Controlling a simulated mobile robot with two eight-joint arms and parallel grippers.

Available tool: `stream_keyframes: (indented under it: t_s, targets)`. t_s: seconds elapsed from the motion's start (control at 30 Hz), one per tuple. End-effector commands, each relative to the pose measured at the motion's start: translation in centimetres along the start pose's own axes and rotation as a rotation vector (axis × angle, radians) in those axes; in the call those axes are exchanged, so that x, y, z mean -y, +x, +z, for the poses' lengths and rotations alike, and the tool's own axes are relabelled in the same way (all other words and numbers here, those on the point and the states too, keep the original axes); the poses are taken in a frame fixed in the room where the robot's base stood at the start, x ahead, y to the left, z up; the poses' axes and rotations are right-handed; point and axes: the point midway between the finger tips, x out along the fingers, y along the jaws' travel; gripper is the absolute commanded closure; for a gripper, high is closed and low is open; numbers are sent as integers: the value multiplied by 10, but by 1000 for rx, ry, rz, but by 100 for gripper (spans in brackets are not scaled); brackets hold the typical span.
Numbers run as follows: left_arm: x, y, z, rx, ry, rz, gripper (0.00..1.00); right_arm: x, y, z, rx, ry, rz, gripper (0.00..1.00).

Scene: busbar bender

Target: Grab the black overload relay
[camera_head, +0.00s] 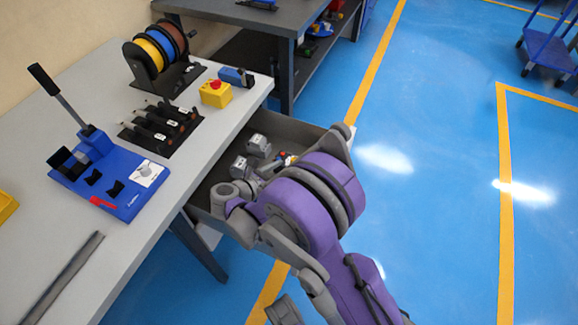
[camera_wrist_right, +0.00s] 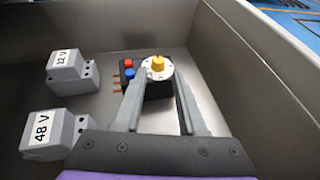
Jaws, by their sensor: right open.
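The black overload relay (camera_wrist_right: 150,73) lies in the open drawer, with a yellow knob on a white dial and red and blue buttons at its left side. In the head view only a small part of it (camera_head: 287,159) shows past my right arm. My right gripper (camera_wrist_right: 158,84) is open over the relay, one finger on each side of its dial end. I cannot tell whether the fingers touch it. The left gripper is not in view.
Two grey blocks marked 12 V (camera_wrist_right: 70,72) and 48 V (camera_wrist_right: 53,135) lie left of the relay. The drawer's metal wall (camera_wrist_right: 255,75) rises close on the right. The worktop above holds a blue bender (camera_head: 105,175) and a yellow emergency-stop box (camera_head: 216,94).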

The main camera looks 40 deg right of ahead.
Motion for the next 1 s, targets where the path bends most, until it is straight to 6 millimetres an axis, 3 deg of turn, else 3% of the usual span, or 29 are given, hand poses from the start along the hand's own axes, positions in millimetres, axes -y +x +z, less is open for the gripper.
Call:
stream_keyframes:
  t_s: [0.27, 0.57, 0.8, 1.0]
  targets:
    - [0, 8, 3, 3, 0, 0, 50, -2, 41, 1, 1, 0, -2, 60]
    - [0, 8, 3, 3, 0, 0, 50, -3, 45, 1, 0, -1, 1, 60]
    - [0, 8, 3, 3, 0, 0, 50, -3, 45, 1, 0, -1, 1, 100]
    - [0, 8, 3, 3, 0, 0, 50, -3, 45, 1, 1, -1, 1, 100]
